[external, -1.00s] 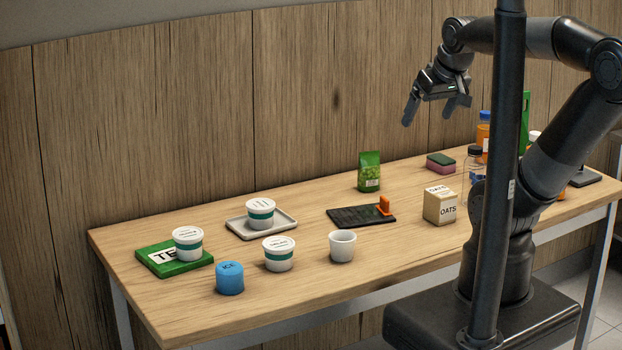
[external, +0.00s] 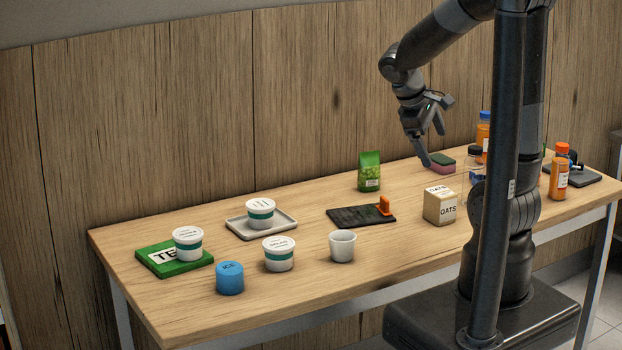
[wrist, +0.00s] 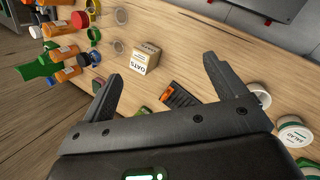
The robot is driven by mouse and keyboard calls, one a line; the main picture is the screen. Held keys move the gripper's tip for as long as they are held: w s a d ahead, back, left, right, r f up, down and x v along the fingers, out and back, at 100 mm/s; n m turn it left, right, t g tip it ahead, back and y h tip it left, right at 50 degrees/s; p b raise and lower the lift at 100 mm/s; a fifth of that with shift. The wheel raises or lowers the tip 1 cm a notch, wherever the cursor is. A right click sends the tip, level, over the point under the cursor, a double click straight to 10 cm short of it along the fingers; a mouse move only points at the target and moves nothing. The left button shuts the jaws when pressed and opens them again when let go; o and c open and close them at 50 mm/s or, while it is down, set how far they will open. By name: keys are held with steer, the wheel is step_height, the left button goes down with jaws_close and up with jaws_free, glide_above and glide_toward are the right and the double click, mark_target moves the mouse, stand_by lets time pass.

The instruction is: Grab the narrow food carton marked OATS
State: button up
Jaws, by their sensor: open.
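The OATS carton (external: 438,208) is a small tan box with a white label and dark lettering. It stands upright on the table, left of my column. In the wrist view the carton (wrist: 143,61) lies beyond my fingertips, in the gap between them and nearer the left finger. My gripper (external: 433,150) is open and empty, above and behind the carton in the external view, its fingers pointing down. In the wrist view my gripper (wrist: 161,68) shows both fingers spread wide, not touching the carton.
A dark tray with an orange-handled item (external: 384,206) lies left of the carton. A green pouch (external: 369,172), a sponge (external: 441,168) and bottles (external: 559,175) stand around it. A white cup (external: 342,246) and tubs (external: 279,255) are farther left. Table in front of the carton is clear.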

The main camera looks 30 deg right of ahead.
steer(key=w+d+f+n+g+h, duration=0.2)
steer(key=w+d+f+n+h, duration=0.25)
steer(key=w+f+n, duration=0.35)
steer(key=n+t+h, duration=0.2)
steer(key=n+h, duration=0.2)
glide_toward(433, 194)
steer(key=shift+y, duration=0.25)
steer(key=x, duration=0.4)
steer(key=shift+w+d+r, duration=0.1)
steer(key=shift+d+r, duration=0.05)
steer(key=shift+r, duration=0.1)
steer(key=x, duration=1.1)
steer(key=shift+w+r, duration=0.15)
steer(key=c, duration=1.1)
